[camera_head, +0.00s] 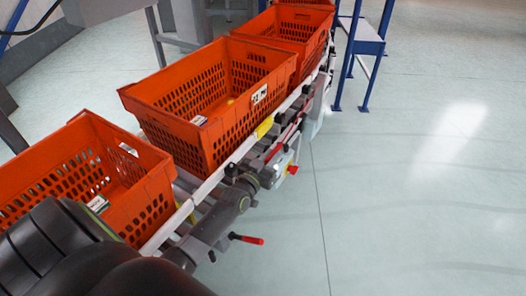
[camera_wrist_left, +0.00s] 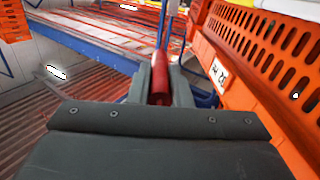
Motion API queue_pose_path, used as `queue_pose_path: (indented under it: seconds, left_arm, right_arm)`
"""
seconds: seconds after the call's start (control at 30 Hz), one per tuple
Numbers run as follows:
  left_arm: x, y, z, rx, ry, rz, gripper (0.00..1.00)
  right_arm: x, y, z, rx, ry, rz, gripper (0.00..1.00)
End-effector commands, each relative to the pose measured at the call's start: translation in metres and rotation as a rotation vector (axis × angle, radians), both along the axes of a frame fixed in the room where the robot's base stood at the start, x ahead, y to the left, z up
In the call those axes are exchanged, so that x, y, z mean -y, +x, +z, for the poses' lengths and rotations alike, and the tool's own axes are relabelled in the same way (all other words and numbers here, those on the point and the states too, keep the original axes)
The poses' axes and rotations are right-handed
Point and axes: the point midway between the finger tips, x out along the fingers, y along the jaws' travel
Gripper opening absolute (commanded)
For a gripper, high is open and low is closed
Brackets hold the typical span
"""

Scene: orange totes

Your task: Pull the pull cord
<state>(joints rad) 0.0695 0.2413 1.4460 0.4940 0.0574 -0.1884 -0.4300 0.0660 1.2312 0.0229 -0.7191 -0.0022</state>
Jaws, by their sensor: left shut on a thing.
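The pull cord shows in the left wrist view as a red, rod-like piece (camera_wrist_left: 161,76) between the two grey fingers. A thin pale line continues beyond it. My left gripper (camera_head: 279,150) is shut on this red piece, alongside the conveyor in the head view. A red strip there (camera_head: 287,134) seems to be the same cord, but is small and partly hidden by my arm. My right gripper is not in view.
Orange totes (camera_head: 162,93) stand in a row on the conveyor. One tote's wall (camera_wrist_left: 268,101) is close on the right in the wrist view. A red-tipped lever (camera_head: 248,239) and a red button (camera_head: 292,169) are near my arm. The floor (camera_head: 400,200) at right is clear.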

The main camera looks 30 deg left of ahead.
Motion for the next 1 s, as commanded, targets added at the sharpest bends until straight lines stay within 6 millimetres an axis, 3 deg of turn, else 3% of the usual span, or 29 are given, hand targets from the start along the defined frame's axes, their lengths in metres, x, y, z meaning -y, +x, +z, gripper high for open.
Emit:
queue_pose_path:
  seconds: [0.13, 0.47, 0.5, 0.67, 1.0]
  left_arm:
    - [0.0098, -0.0003, -0.0010, -0.004, -0.005, -0.001, 0.00]
    - [0.0115, -0.0004, -0.0023, -0.006, -0.005, -0.001, 0.00]
    - [0.0115, -0.0004, -0.0024, -0.006, -0.005, -0.001, 0.19]
    - [0.0114, -0.0005, -0.0025, -0.006, -0.006, -0.001, 0.40]
    - [0.0111, -0.0055, -0.0031, -0.008, -0.005, -0.001, 0.40]
  right_arm:
    - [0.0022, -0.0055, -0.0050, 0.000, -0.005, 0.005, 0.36]
    - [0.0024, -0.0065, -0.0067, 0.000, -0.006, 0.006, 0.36]
    - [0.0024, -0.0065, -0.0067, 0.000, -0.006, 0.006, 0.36]
    - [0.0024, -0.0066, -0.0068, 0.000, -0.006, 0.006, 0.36]
    - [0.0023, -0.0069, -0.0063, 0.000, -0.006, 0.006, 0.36]
